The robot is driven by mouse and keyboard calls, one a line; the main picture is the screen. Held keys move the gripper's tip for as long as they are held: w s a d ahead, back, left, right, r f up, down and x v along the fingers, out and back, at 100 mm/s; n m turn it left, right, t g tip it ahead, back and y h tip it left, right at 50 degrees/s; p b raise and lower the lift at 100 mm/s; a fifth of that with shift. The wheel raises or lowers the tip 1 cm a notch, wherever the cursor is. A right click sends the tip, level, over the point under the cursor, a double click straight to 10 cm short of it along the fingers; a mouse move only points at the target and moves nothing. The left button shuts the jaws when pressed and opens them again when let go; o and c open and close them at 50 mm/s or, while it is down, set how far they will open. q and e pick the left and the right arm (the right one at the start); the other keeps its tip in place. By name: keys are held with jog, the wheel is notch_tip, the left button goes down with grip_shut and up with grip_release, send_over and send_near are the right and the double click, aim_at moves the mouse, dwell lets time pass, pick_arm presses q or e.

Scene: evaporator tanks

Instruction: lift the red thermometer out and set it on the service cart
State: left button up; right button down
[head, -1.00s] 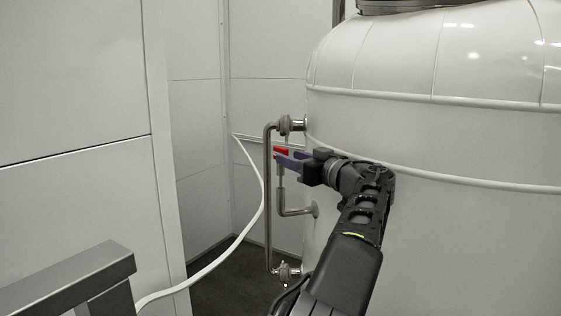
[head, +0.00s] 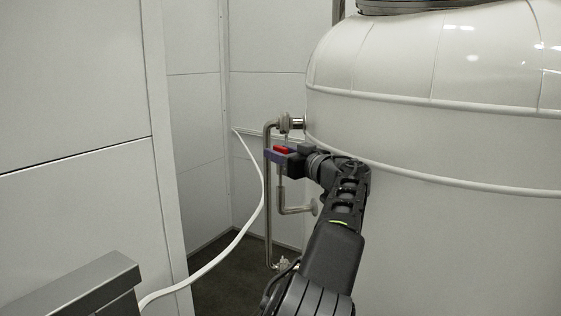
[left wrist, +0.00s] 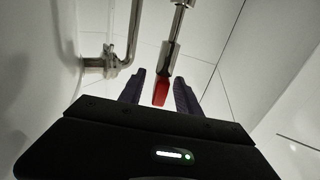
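The red thermometer (head: 281,149) stands at the top of a bent metal pipe pocket (head: 283,195) on the side of the white tank. My left gripper (head: 280,153) is at the thermometer's height, with its purple fingers around the red part. In the left wrist view the red thermometer (left wrist: 161,92) lies between the two fingers (left wrist: 160,92), with a visible gap on each side, so the gripper is open. My right gripper is out of view.
The large white tank (head: 440,160) fills the right side. A vertical metal pipe (head: 268,215) runs close beside the thermometer. A white hose (head: 235,243) hangs to the left near panelled walls.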

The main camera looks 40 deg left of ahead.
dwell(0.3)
pick_arm(q)
grip_shut()
dwell(0.3)
